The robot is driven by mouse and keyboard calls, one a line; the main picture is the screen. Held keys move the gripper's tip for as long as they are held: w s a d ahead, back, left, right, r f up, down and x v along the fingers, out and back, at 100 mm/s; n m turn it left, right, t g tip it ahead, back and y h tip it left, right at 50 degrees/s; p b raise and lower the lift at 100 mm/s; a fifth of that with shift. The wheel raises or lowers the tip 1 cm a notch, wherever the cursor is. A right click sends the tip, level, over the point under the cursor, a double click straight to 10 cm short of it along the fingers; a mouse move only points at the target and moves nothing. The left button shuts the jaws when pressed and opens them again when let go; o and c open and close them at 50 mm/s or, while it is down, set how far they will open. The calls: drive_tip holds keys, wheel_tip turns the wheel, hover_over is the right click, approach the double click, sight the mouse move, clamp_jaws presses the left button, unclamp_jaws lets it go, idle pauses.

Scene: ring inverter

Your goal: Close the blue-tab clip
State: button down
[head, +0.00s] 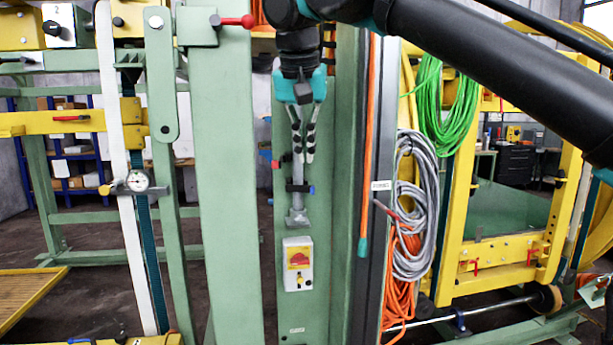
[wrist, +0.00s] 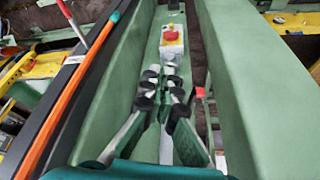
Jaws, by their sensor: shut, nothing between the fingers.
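The blue-tab clip (head: 300,188) is a small dark clip across a grey metal bar (head: 298,205) on the green post, with its blue tab at the right end. I cannot tell whether it is open or closed. My gripper (head: 304,157) points down just above it, in front of the bar. Its fingers are shut with nothing held and appear apart from the clip. In the wrist view my gripper (wrist: 161,72) reaches along the post, and I cannot make out the clip there. A red-tab clip (head: 278,162) sits slightly higher, partly behind my fingers.
A switch box with a red-and-yellow knob (head: 298,264) is below the bar; it also shows in the wrist view (wrist: 172,40). An orange rod (head: 366,150) and coiled grey cable (head: 414,210) hang to the right. A wide green column (head: 228,180) stands to the left.

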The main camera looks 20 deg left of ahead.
sight(300, 189)
drive_tip(key=w+a+f, duration=0.1)
drive_tip(key=w+f, duration=0.6)
drive_tip(key=f, duration=0.2)
drive_tip(key=shift+w, duration=0.35)
drive_tip(key=shift+f, duration=0.1)
drive_tip(key=w, duration=0.1)
drive_tip(key=w+d+n, duration=0.1)
drive_tip(key=w, duration=0.1)
drive_tip(key=shift+y, duration=0.3)
